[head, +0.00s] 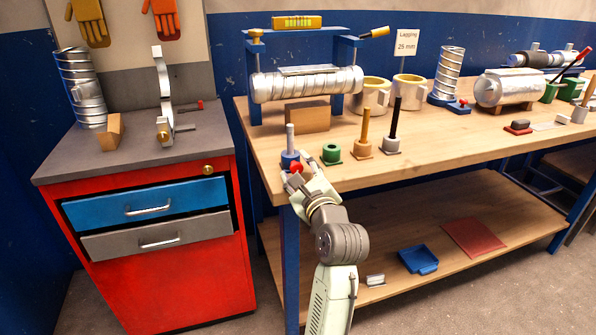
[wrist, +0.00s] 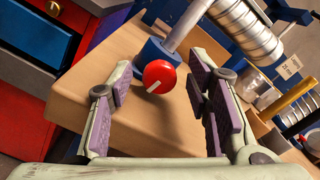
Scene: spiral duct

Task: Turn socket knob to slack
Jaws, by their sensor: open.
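The socket knob (wrist: 159,77) is a round red knob with a short white mark slanting at its lower left edge. It sits on the front of a blue socket (wrist: 158,54) that holds an upright grey rod (wrist: 188,25). In the head view the knob (head: 296,168) shows at the front left corner of the workbench, partly covered by my gripper (head: 306,180). In the wrist view my gripper (wrist: 160,70) is open, with one purple-padded finger on each side of the knob in the picture. Neither pad appears to touch it. Its exact depth is hard to tell.
The workbench (head: 440,150) carries a green ring base (head: 331,153), an orange post (head: 364,130) and a black post (head: 394,130) right of the socket. A silver duct (head: 305,84) hangs in a blue frame behind. A red cabinet (head: 175,275) stands left, across a narrow gap.

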